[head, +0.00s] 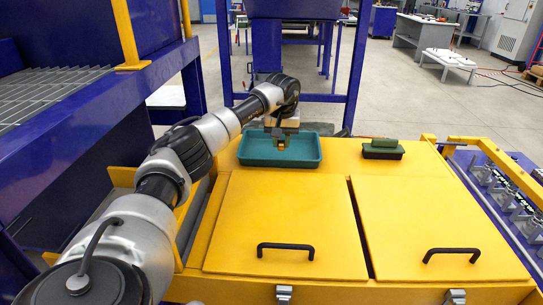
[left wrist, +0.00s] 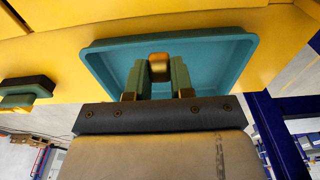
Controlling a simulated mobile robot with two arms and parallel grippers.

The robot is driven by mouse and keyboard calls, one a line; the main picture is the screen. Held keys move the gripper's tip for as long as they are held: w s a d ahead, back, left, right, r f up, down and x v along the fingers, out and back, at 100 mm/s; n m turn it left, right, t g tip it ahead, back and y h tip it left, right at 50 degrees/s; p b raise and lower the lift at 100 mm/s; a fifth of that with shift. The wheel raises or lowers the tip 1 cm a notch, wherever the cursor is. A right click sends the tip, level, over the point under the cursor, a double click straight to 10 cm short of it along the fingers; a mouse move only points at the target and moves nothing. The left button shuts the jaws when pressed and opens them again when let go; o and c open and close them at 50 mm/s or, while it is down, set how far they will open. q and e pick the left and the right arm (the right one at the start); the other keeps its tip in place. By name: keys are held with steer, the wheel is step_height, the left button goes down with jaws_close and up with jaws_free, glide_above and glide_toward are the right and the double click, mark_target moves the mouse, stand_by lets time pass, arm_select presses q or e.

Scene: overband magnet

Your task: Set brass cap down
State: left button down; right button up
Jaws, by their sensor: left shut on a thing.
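The brass cap (head: 281,145) is a small golden piece. My left gripper (head: 281,139) is shut on it, over the teal tray (head: 250,160) on the yellow cabinet. In the left wrist view the brass cap (left wrist: 159,67) sits between the two greenish fingertips of my left gripper (left wrist: 158,75), in front of the tray (left wrist: 215,55). I cannot tell whether the cap touches the tray floor. My right gripper is not in view.
A black box with a green block (head: 383,149) stands right of the tray on the yellow cabinet top (head: 340,160). Two lids with black handles (head: 286,248) lie in front. A blue frame post (head: 224,50) rises behind the tray.

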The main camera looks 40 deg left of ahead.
arm_select(q)
steer(key=a+f, duration=0.1)
steer(key=a, duration=0.1)
steer(key=a+f, duration=0.1)
steer(key=w+a+f+b, duration=0.1)
steer(key=a, duration=0.1)
steer(key=shift+a+f, duration=0.3)
step_height(320, 180, down, 3)
steer(key=shift+f+b, duration=0.15)
steer(key=shift+b, duration=0.15)
steer(key=shift+f, duration=0.4)
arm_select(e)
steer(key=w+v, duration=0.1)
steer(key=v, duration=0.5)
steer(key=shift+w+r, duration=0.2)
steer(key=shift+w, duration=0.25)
arm_select(q)
steer(key=shift+f, duration=0.1)
steer(key=c, duration=1)
jaws_free()
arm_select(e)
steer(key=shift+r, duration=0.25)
